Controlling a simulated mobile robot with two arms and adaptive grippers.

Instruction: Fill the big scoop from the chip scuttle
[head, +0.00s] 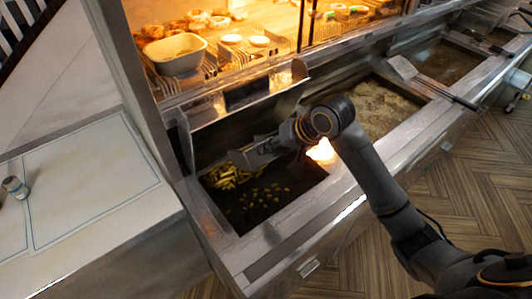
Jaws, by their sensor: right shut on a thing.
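The chip scuttle (222,212) is a dark basin with a metal rim, below the lit cabinet. A heap of yellow chips (226,177) lies at its back left, and several small bits are scattered over its dark floor. My right gripper (268,148) reaches over the scuttle from the right and is shut on the big scoop (246,158). The scoop is grey metal, low beside the chips and mostly hidden by the gripper. I cannot tell how many chips are in it. My left gripper is not in view.
A lit cabinet above holds a white bowl (175,55) and food on racks. Vats (376,110) continue to the right along the range. The wooden floor (480,190) is clear.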

